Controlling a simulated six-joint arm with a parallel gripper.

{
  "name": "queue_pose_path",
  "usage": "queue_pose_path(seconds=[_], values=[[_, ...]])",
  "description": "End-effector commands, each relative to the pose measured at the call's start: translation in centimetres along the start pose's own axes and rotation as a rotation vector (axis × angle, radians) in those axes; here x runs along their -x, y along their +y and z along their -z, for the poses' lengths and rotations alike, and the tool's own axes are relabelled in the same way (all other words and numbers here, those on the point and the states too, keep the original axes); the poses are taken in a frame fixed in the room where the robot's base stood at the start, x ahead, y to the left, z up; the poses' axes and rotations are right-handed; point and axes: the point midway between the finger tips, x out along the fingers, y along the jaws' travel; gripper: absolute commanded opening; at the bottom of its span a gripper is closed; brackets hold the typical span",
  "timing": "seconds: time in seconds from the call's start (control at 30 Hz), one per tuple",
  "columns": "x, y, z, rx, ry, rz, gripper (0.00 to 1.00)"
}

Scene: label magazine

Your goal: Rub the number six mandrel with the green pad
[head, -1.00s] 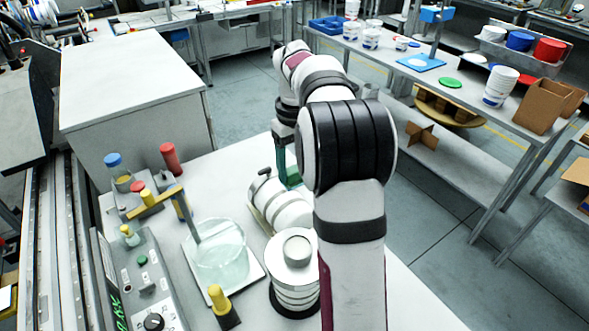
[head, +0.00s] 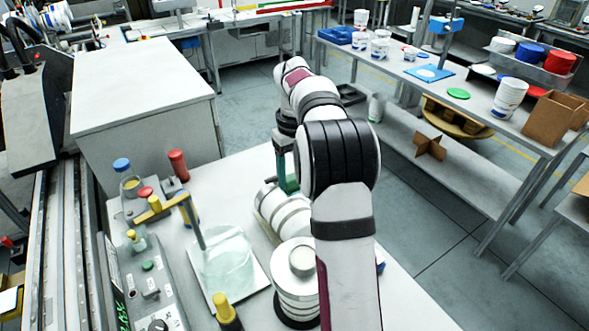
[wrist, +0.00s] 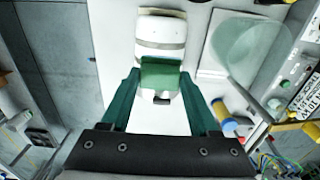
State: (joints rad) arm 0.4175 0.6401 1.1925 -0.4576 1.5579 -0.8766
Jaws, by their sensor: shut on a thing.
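My gripper (wrist: 160,78) has dark green fingers and is shut on the green pad (wrist: 161,73), a block held between the fingertips. In the wrist view the pad overlaps a white banded roller-shaped mandrel (wrist: 161,32); I cannot tell whether they touch. In the head view this mandrel (head: 284,212) lies on its side on the white table, with my gripper (head: 284,163) at its far end, partly behind my arm. A second white banded piece (head: 298,285) stands upright on a dark base nearer the camera. No number is readable on either.
Bottles (head: 178,165) and a control box (head: 150,280) stand further left. A bench with tubs (head: 509,98) is across the aisle.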

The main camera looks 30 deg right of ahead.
Motion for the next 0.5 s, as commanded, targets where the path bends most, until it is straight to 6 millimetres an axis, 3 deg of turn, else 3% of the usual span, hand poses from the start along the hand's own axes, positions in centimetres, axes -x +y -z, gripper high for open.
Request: queue_pose_path(seconds=[0.5], values=[[-4.7, 0.0, 0.0, -0.001, -0.001, 0.001, 0.17]])
